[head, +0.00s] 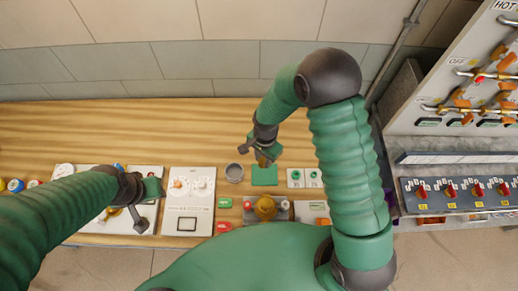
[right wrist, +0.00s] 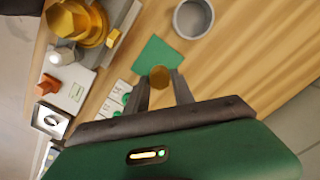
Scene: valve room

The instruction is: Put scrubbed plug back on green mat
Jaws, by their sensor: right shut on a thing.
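The brass plug (right wrist: 159,77) is between the fingertips of my right gripper (right wrist: 160,88), which is shut on it. In the head view the plug (head: 263,161) shows just below my right gripper (head: 262,154). The small green mat (head: 264,176) lies on the wooden bench just below the plug in the picture. In the right wrist view the mat (right wrist: 152,55) shows just beyond the fingertips, partly hidden by the plug. I cannot tell whether the plug touches it. My left gripper (head: 141,207) is over the white panels at the left; its finger opening is unclear.
A grey round cup (head: 234,172) stands close left of the mat. White tiles with green marks (head: 304,178) lie to its right. A brass valve fitting (head: 265,208) stands in front. The bench behind is clear. A switch panel (head: 460,190) stands far right.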

